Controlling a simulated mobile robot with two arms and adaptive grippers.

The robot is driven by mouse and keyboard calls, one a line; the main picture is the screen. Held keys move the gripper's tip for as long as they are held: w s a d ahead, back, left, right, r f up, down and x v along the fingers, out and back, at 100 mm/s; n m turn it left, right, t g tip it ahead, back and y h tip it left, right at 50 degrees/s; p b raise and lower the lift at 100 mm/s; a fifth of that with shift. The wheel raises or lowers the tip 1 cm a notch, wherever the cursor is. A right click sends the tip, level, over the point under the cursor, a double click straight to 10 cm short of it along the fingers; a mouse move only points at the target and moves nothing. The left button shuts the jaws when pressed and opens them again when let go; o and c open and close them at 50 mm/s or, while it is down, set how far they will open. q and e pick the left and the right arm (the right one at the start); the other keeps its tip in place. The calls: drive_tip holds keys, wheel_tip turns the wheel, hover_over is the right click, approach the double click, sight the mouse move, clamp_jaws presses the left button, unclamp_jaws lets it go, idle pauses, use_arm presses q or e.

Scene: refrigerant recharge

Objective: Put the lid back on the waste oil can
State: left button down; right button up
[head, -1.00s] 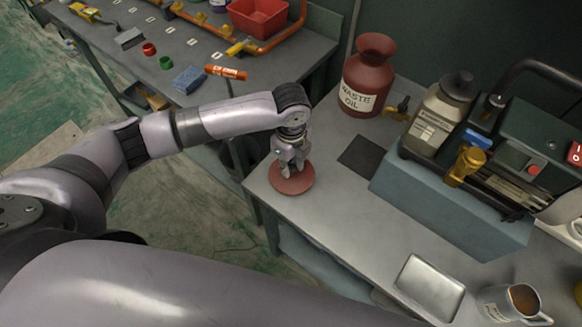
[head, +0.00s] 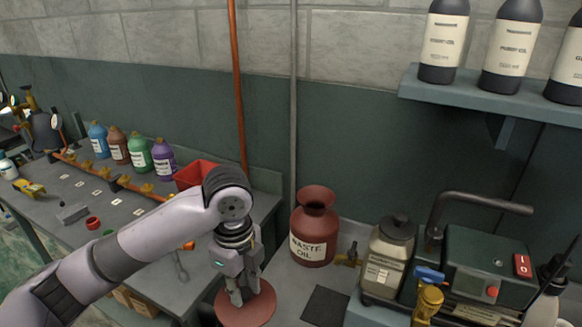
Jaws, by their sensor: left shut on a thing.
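The waste oil can (head: 313,249) is a dark red can with a "WASTE OIL" label. It stands upright on the grey bench against the wall, and its flared mouth is uncovered. The lid (head: 246,309) is a flat reddish disc at the bottom of the head view, left of the can and nearer to me. My left gripper (head: 242,292) points down and is shut on the lid at its middle. Whether the lid touches the bench is hard to tell. My right gripper is out of view.
A black mat (head: 325,307) lies in front of the can. A brass valve (head: 349,255), a grey canister (head: 388,252) and a pump machine (head: 485,262) stand to the right. A shelf (head: 500,95) with dark bottles hangs above. A red bin (head: 194,176) stands on the left bench.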

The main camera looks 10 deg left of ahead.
sight(223, 316)
use_arm(q)
drive_tip(key=n, duration=0.2)
drive_tip(key=s+a+n, duration=0.1)
drive_tip(key=n, duration=0.1)
drive_tip(key=s+n, duration=0.1)
drive_tip(key=n, duration=0.1)
drive_tip(key=shift+a+f, duration=0.25)
drive_tip(key=shift+a, duration=0.15)
drive_tip(key=n, duration=0.2)
drive_tip(key=s+a+n, duration=0.1)
drive_tip(key=n, duration=0.2)
drive_tip(key=shift+s+a+f+n, duration=0.2)
drive_tip(key=shift+s+f+n, duration=0.1)
drive_tip(key=shift+s, duration=0.1)
drive_tip(key=s+n, duration=0.1)
drive_tip(key=n, duration=0.2)
drive_tip(key=s+a+n, duration=0.1)
drive_tip(key=s+n, duration=0.1)
drive_tip(key=n, duration=0.2)
drive_tip(key=s+a+n, duration=0.1)
drive_tip(key=n, duration=0.3)
drive_tip(key=shift+s+a+f, duration=0.15)
drive_tip(key=shift+s+f, duration=0.1)
drive_tip(key=shift+f, duration=0.05)
drive_tip(key=shift+s, duration=0.1)
